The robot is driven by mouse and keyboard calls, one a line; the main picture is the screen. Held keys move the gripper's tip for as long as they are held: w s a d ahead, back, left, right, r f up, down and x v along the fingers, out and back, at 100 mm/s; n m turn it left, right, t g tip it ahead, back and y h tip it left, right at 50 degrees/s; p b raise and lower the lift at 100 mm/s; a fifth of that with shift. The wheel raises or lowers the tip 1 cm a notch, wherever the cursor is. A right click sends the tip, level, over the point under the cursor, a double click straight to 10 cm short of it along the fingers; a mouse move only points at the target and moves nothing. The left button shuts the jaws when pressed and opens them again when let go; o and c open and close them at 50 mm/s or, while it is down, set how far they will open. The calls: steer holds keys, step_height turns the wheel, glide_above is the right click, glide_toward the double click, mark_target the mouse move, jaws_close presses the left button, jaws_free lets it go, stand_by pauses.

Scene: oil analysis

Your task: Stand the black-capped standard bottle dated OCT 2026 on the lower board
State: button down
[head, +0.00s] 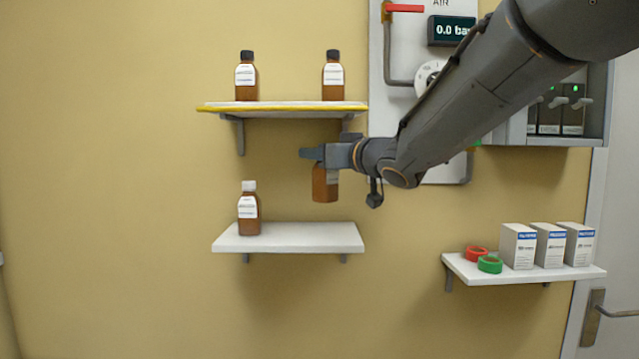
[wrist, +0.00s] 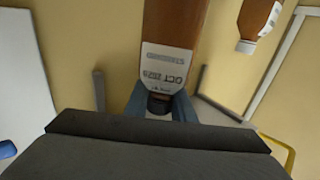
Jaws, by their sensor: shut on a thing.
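My gripper (head: 314,153) is shut on an amber bottle (head: 325,187), which hangs upright between the upper and lower boards. In the wrist view this bottle (wrist: 176,25) appears upside down, with a black cap and a white label that seems to read STANDARD and OCT 2026. Its cap is mostly hidden by my gripper in the head view. The lower white board (head: 310,238) is below the bottle, with a visible gap between them. A white-capped amber bottle (head: 249,210) stands on the board's left part; it also shows in the wrist view (wrist: 256,18).
The yellow-edged upper board (head: 290,108) holds two black-capped amber bottles, left (head: 246,77) and right (head: 333,76). The lower board's middle and right are clear. A right shelf (head: 465,268) holds white boxes, a red tape roll (head: 476,253) and a green one (head: 490,264).

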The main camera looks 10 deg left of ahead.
step_height(320, 180, down, 7)
stand_by(0.5)
steer(key=shift+f, duration=0.15)
steer(key=c, duration=1.5)
jaws_free()
